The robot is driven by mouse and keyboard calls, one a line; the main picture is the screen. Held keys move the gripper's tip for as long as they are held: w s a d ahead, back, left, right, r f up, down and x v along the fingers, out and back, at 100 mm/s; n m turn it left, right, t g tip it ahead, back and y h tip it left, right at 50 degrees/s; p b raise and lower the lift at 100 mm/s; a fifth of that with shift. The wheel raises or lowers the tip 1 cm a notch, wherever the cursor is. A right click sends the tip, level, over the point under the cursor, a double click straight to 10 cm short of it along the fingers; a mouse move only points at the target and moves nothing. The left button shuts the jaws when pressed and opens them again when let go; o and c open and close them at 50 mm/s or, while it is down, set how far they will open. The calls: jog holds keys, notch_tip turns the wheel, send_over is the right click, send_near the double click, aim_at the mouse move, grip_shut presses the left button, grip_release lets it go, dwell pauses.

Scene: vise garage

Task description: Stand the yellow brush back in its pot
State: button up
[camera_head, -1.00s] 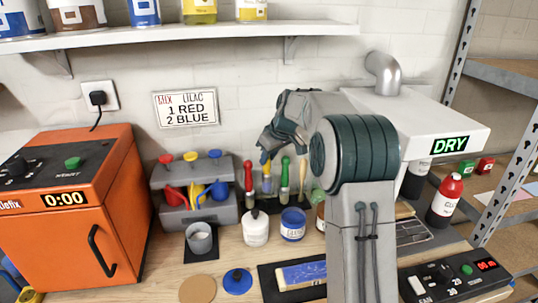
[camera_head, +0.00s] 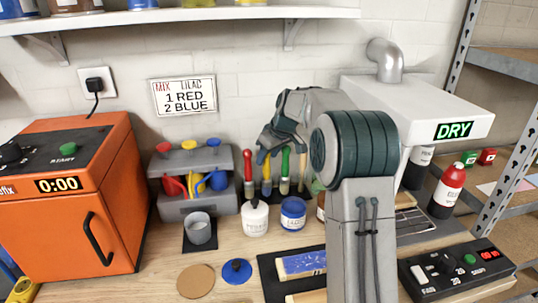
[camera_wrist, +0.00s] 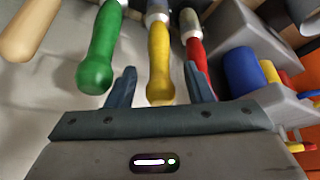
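The yellow brush (camera_head: 267,170) is in the row of brushes against the back wall, between the red brush (camera_head: 248,170) and the green brush (camera_head: 285,170), handle up. My gripper (camera_head: 265,152) is at the top of this row. In the wrist view, the yellow handle (camera_wrist: 160,62) is between my two spread fingers (camera_wrist: 161,88), with gaps on both sides. The green handle (camera_wrist: 95,62) is just outside one finger and the red handle (camera_wrist: 195,50) just outside the other. I cannot make out a pot; the brushes' lower ends are partly hidden by jars.
A white bottle (camera_head: 255,220) and a blue jar (camera_head: 293,214) stand in front of the brushes. The white dryer hood (camera_head: 430,105) is at the right.

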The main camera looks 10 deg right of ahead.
jog(key=v, duration=1.3)
jog(key=shift+s+r+b, duration=0.2)
jog(key=shift+r+b, duration=0.1)
jog(key=shift+r, duration=0.05)
jog(key=s+a+f+m+h, duration=0.1)
jog(key=s+f, duration=0.4)
jog(key=s, duration=0.6)
jog(key=s+a+f+m+g+h, duration=0.1)
jog(key=s+f+m, duration=0.2)
jog(key=s, duration=0.9)
jog(key=s+a+f+m, duration=0.1)
jog(key=s+f+m, duration=0.2)
jog(key=s, duration=0.9)
notch_tip(320, 180, down, 4)
jog(key=shift+r+h, duration=0.1)
jog(key=shift+h, duration=0.3)
